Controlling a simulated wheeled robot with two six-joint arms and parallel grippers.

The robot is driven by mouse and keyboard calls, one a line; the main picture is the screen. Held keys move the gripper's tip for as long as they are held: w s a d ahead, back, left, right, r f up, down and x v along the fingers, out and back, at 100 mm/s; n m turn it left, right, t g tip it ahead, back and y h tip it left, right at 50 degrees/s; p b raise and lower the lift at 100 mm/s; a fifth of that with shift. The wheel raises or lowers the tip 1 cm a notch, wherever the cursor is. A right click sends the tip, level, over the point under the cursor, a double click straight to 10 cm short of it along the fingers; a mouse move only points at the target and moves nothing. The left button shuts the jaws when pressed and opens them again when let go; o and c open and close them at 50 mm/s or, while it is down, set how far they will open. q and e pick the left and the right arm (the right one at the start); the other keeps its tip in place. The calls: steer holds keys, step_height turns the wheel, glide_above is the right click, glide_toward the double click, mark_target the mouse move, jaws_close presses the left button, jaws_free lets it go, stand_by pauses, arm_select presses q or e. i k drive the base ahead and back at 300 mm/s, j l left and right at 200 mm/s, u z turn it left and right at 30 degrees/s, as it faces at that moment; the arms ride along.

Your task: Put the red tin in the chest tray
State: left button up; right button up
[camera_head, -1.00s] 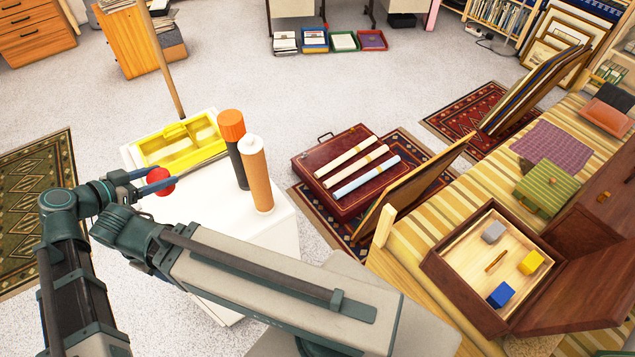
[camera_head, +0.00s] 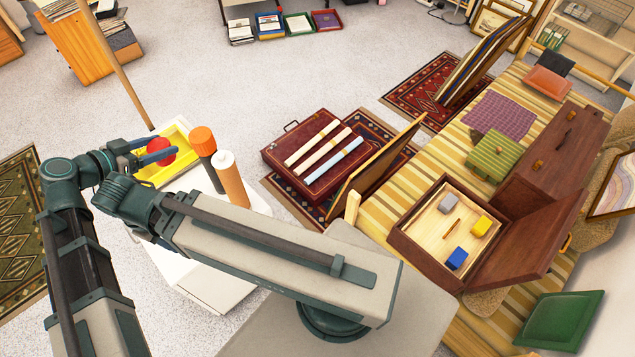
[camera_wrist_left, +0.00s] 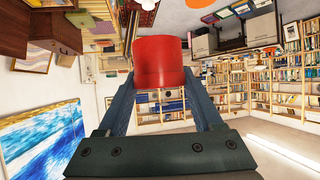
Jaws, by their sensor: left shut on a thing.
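The red tin (camera_head: 160,151) is between the fingers of my left gripper (camera_head: 150,153), in front of the yellow tray at the left of the head view. In the left wrist view the red tin (camera_wrist_left: 159,63) sits between the two fingertips, and the gripper is shut on it. The open wooden chest (camera_head: 405,232) stands on the striped cloth at the right. Its pale tray (camera_head: 432,236) holds a grey block, a yellow block, a blue block and a small brown stick.
An orange-capped dark bottle (camera_head: 203,145) and a tan tube (camera_head: 230,180) stand on the white stand (camera_head: 183,265), close to my left gripper. A maroon case (camera_head: 300,178) with rolled prints and a leaning frame (camera_head: 375,168) lie between stand and chest.

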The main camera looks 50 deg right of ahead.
mark_target(423, 232)
steer(key=l+z, duration=0.15)
steer(key=z, duration=0.3)
steer(key=i+l+z, duration=0.1)
steer(key=z, duration=0.35)
steer(key=l+z, duration=0.1)
steer(key=z, duration=0.35)
steer(key=i+z, duration=0.1)
steer(key=z, duration=0.35)
steer(key=i+z, duration=0.1)
steer(key=z, duration=0.35)
steer(key=i+z, duration=0.1)
steer(key=z, duration=0.35)
steer(key=i+l, duration=0.05)
